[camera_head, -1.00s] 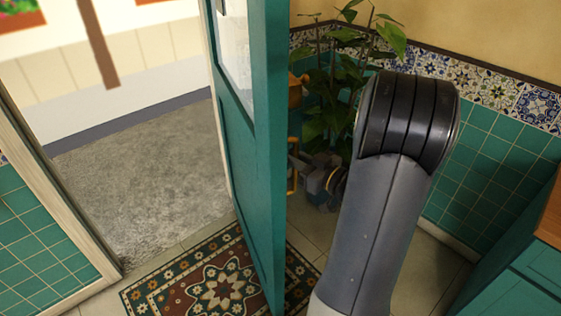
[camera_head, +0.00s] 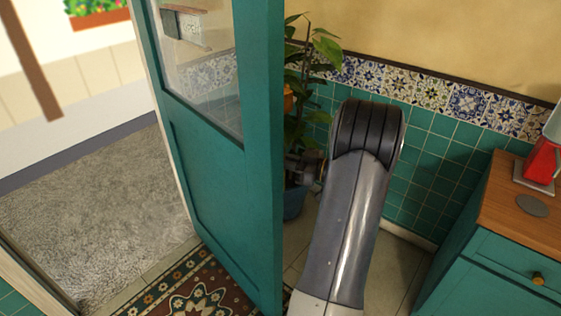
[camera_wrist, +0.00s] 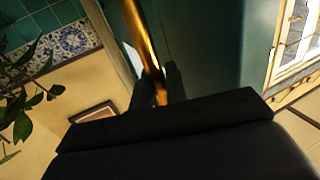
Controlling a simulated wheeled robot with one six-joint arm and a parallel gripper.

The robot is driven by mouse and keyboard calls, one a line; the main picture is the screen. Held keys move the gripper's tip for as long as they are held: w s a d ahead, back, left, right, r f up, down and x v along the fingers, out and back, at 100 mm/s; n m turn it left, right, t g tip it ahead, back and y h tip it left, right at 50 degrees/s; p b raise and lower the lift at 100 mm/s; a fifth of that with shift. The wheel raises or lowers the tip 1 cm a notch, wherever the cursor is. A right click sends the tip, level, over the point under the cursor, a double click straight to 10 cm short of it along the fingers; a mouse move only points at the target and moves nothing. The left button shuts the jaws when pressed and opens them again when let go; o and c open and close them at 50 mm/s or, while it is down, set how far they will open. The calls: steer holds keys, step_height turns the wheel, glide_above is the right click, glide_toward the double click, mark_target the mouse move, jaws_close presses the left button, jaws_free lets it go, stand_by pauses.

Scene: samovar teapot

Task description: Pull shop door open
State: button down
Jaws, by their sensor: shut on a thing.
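The teal shop door (camera_head: 225,185) with a glass pane stands ajar in the head view, its face seen at an angle. Pavement shows through the doorway on its left. My arm reaches up on the right side of the door, and my gripper (camera_head: 303,168) is beside the door's near edge, partly hidden there. In the wrist view, a brass door handle (camera_wrist: 142,35) runs down between the dark fingers of my gripper (camera_wrist: 161,88), which is shut on it. The teal door surface (camera_wrist: 205,45) lies right behind the handle.
A patterned mat (camera_head: 195,285) lies on the floor under the door. A potted plant (camera_head: 300,75) stands behind my gripper by the tiled wall (camera_head: 430,150). A teal counter (camera_head: 500,275) with a wooden top stands at the right. Some floor is clear between the counter and door.

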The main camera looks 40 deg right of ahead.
steer(key=shift+w+r, duration=0.1)
steer(key=shift+r, duration=0.1)
steer(key=c, duration=1.5)
jaws_free()
steer(key=shift+f, duration=0.15)
steer(key=b+v, duration=0.1)
steer(key=v, duration=0.9)
steer(key=shift+s, duration=0.35)
steer(key=shift+d, duration=0.1)
steer(key=x, duration=1.1)
steer(key=shift+p, duration=0.45)
